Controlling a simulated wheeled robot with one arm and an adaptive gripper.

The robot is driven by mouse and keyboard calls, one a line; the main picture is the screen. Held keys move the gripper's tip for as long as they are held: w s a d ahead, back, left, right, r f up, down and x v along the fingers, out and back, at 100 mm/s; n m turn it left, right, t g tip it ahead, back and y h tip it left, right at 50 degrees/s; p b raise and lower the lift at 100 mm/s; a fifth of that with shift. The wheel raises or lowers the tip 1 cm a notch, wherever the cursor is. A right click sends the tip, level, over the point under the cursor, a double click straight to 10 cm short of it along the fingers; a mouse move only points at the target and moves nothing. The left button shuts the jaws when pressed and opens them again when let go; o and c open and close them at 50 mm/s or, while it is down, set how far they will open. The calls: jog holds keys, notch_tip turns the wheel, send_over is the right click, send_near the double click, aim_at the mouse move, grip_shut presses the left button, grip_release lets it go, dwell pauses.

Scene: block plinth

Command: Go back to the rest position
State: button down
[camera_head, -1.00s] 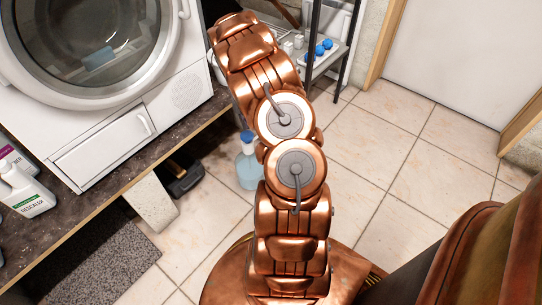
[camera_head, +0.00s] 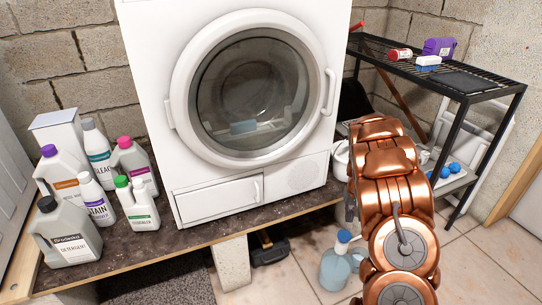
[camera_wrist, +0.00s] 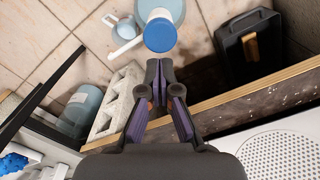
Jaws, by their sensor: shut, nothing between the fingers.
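My gripper (camera_wrist: 159,72) shows in the wrist view with its dark, purple-lined fingers together and nothing between them. In that view it hangs over the front edge of the dark plinth top (camera_wrist: 215,118). A blue-capped jug (camera_wrist: 160,32) lies beyond the fingertips, down at the floor. In the head view my copper arm is at the right, in front of the shelf, and my gripper is hidden. The jug (camera_head: 335,268) stands there on the floor beside my arm.
A white washing machine (camera_head: 155,90) stands on the plinth (camera_head: 130,262), with several bottles (camera_head: 140,205) to its left. A black metal shelf (camera_head: 470,85) with small items stands at the right. A dark case (camera_wrist: 250,50) and a concrete block (camera_wrist: 120,100) are near my gripper's view.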

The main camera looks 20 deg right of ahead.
jog(key=s+a+r+n+p, duration=0.1)
jog(key=s+a+r+p, duration=0.2)
jog(key=a+r+p, duration=0.65)
jog(key=s+a+r+g+p, duration=0.1)
jog(key=s+a+r+p, duration=0.3)
jog(key=r, duration=1.1)
jog(key=s+a+r+n+p, duration=0.15)
jog(key=a+r+p, duration=0.25)
jog(key=a+r, duration=0.6)
jog(key=s+a+r+n+p, duration=0.2)
jog(key=s+a+r+p, duration=0.5)
jog(key=s+r, duration=0.4)
jog(key=s+a+r+n+p, duration=0.1)
jog(key=s+a+r+p, duration=0.5)
jog(key=s+r+p, duration=0.2)
notch_tip(320, 180, up, 3)
jog(key=s, duration=0.2)
jog(key=shift+s+a+n+g, duration=0.35)
jog(key=shift+a+g, duration=0.05)
jog(key=shift+d, duration=0.1)
